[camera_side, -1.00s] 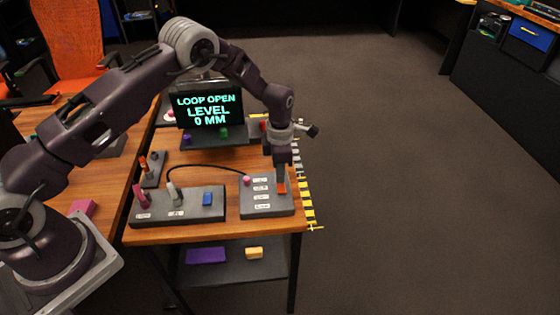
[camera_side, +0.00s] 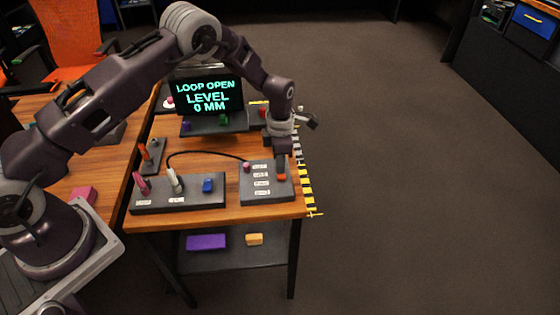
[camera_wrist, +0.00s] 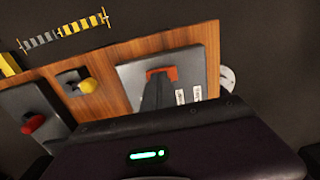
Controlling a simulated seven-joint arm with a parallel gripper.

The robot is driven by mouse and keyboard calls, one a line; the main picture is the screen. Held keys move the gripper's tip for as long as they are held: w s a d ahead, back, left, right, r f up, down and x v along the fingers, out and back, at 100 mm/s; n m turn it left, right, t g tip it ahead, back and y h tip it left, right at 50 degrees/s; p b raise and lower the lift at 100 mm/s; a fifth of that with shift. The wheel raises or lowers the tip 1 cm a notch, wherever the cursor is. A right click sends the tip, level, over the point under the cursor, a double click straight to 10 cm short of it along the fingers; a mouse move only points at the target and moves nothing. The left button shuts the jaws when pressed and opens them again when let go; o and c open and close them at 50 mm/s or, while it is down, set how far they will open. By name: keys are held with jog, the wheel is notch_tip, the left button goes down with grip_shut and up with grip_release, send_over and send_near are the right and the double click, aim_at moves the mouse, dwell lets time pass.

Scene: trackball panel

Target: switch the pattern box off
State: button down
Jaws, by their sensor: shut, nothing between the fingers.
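A grey box with several white labels (camera_side: 256,190) sits at the front right of the table. It carries a pink knob (camera_side: 247,167) and an orange-red switch part (camera_side: 282,178). No legible name shows, so I cannot tell for certain that this is the pattern box. My gripper (camera_side: 281,170) points down at the orange-red part, shut and empty. In the wrist view the fingers (camera_wrist: 156,92) overlap the orange-red part (camera_wrist: 165,71) on the grey box (camera_wrist: 203,65). Whether they touch it, and how the switch is set, I cannot tell.
A grey panel (camera_side: 190,203) to the left has a pink lever, a white lever and a blue button (camera_side: 208,185). A black cable (camera_side: 205,153) arches behind. The screen (camera_side: 207,97) reads LOOP OPEN, LEVEL 0 MM.

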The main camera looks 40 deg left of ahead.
jog(key=shift+s+d, duration=0.2)
jog(key=shift+r, duration=0.1)
notch_tip(320, 180, up, 14)
jog(key=shift+s+d, duration=0.2)
dwell(0.4)
jog(key=s+a+r+m+t+h, duration=0.1)
jog(key=s+r+m, duration=0.45)
jog(key=r, duration=0.35)
jog(key=s+a+r+m+t, duration=0.1)
jog(key=s+r+m, duration=0.45)
jog(key=r, duration=0.35)
jog(key=s+a+r+m+t+y, duration=0.1)
jog(key=s+r+m+t, duration=0.1)
jog(key=s+m, duration=1.4)
jog(key=s+t, duration=0.1)
jog(key=s, duration=0.5)
jog(key=shift+s+a+t, duration=0.3)
jog(key=shift+s+a, duration=0.05)
jog(key=shift+s, duration=0.05)
